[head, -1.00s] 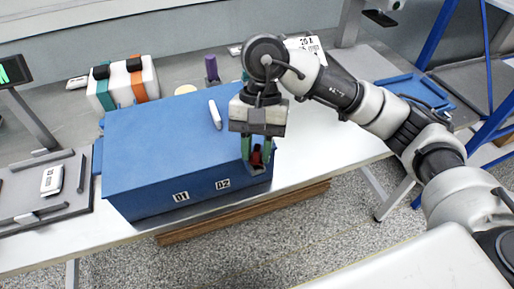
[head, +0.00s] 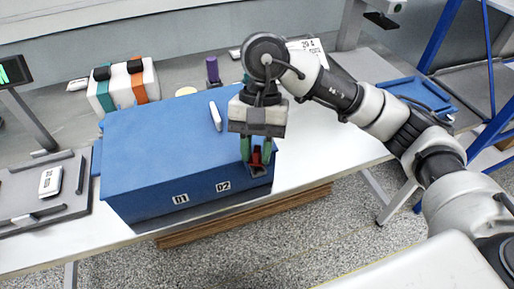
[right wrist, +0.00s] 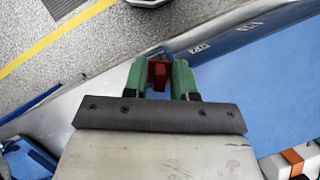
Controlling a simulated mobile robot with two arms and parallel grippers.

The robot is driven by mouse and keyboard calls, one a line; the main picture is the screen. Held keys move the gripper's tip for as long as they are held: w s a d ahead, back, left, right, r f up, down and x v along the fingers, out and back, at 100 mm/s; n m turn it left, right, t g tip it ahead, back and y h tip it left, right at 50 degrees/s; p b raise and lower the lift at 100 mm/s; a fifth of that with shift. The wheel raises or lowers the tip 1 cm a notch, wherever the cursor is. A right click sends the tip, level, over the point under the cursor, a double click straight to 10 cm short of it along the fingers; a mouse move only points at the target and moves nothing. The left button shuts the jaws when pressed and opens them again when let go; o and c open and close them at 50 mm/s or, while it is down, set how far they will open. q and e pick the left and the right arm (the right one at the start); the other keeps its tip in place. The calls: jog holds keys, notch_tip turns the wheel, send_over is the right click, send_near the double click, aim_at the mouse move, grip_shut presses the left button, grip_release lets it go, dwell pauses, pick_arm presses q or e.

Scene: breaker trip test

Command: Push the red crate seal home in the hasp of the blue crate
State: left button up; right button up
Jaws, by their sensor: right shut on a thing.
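The blue crate (head: 160,150) stands on the white table and carries the labels D1 and D2. The red crate seal (head: 256,157) is between the green fingers of my right gripper (head: 257,152), at the crate's right end. In the right wrist view the seal (right wrist: 158,74) shows between the green fingers (right wrist: 160,78), which are shut on it. A grey-blue hasp (head: 260,172) shows just below the seal. The fingers partly hide the hasp, so I cannot tell how deep the seal sits in it. My left gripper is in neither view.
A white marker-like object (head: 215,116) lies on the crate lid. Behind the crate stand a purple cylinder (head: 212,69) and a white case with teal and orange straps (head: 128,84). A grey tray (head: 30,205) is at left, a blue tray (head: 420,92) at right. The table right of the crate is clear.

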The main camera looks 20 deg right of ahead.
pick_arm(q)
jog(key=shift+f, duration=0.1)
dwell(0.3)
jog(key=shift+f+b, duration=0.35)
jog(key=shift+b, duration=0.15)
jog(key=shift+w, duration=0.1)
dwell(0.4)
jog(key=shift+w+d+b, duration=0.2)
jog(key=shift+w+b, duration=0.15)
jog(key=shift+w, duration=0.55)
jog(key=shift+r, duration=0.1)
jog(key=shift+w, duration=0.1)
pick_arm(e)
jog(key=shift+f, duration=0.15)
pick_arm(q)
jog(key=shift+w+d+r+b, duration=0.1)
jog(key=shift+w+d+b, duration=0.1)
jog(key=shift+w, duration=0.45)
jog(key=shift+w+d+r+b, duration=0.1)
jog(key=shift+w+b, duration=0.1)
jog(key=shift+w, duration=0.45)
pick_arm(e)
jog(key=shift+f, duration=0.15)
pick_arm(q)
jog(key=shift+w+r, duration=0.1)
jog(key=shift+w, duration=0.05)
